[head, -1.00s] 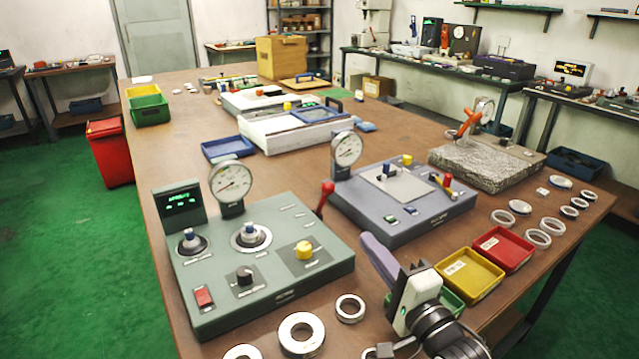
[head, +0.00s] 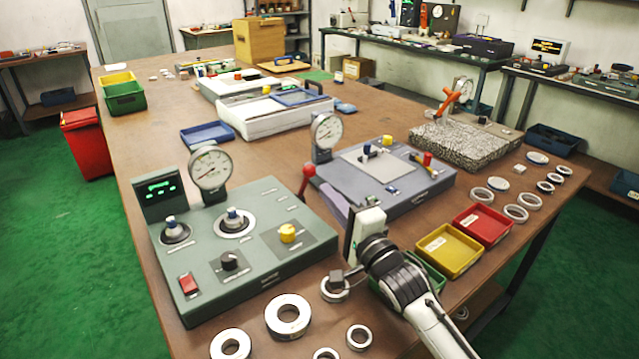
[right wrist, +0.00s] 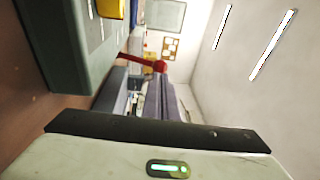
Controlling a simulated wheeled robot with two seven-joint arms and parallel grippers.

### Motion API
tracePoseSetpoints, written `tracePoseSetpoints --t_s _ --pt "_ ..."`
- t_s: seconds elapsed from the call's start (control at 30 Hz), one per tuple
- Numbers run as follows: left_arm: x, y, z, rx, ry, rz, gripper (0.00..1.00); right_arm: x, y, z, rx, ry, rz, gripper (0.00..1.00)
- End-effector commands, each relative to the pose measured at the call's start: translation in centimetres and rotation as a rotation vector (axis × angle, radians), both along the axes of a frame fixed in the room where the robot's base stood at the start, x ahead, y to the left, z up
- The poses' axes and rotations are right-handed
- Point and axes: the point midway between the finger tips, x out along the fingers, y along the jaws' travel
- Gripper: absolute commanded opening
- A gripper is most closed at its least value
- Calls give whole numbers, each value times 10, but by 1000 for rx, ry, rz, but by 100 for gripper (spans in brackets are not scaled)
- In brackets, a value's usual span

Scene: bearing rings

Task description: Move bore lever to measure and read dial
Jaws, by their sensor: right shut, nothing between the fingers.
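The bore lever (head: 306,182), red with a round knob, stands at the right rear edge of the green-grey gauge machine (head: 255,258). The round white dial (head: 211,167) stands on a post at the machine's back; its reading is too small to tell. In the right wrist view the fingers (right wrist: 163,103) point towards the red lever (right wrist: 148,63). My left gripper is out of view.
A second grey gauge machine (head: 385,175) with its own dial stands close behind my right gripper. Loose bearing rings (head: 288,316) lie along the front edge. Yellow (head: 449,250) and red (head: 481,224) trays stand to the right.

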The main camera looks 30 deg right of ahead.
Motion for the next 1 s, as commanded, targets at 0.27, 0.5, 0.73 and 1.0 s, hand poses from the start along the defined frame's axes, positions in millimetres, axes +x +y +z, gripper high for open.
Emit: tracePoseSetpoints --t_s 0.27,0.5,0.73,1.0 --pt "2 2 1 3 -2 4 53 41 0 3 -1 1 0 0" --pt "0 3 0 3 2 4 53 48 0 3 0 2 0 0" --pt "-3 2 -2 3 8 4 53 48 0 4 0 1 0 0" --pt "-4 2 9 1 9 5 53 64 6 14 -5 41 9 0"
